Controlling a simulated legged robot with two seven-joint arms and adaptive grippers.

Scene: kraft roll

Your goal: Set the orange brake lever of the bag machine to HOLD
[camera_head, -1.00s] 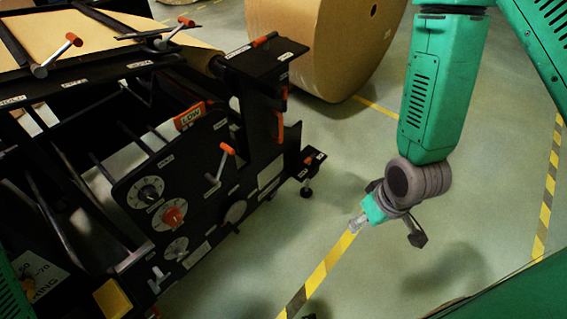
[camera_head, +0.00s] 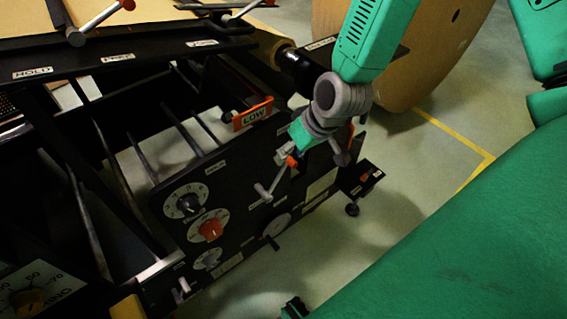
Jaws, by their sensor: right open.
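The bag machine's black side panel (camera_head: 235,215) stands at centre left in the head view. On it, a grey lever (camera_head: 276,180) with an orange tip slants up to the right from its pivot. Small pale labels lie around it, too small to read. My right gripper (camera_head: 287,153) comes down from the upper right and is open, its fingertips at the orange tip. I cannot tell whether they touch it. The gripper partly hides the tip. A label reading HOLD (camera_head: 32,73) is on the machine's upper rail.
Left of the lever are a black-and-white dial (camera_head: 184,203) and a red knob (camera_head: 211,229). An orange LOW sign (camera_head: 252,115) stands above the panel.

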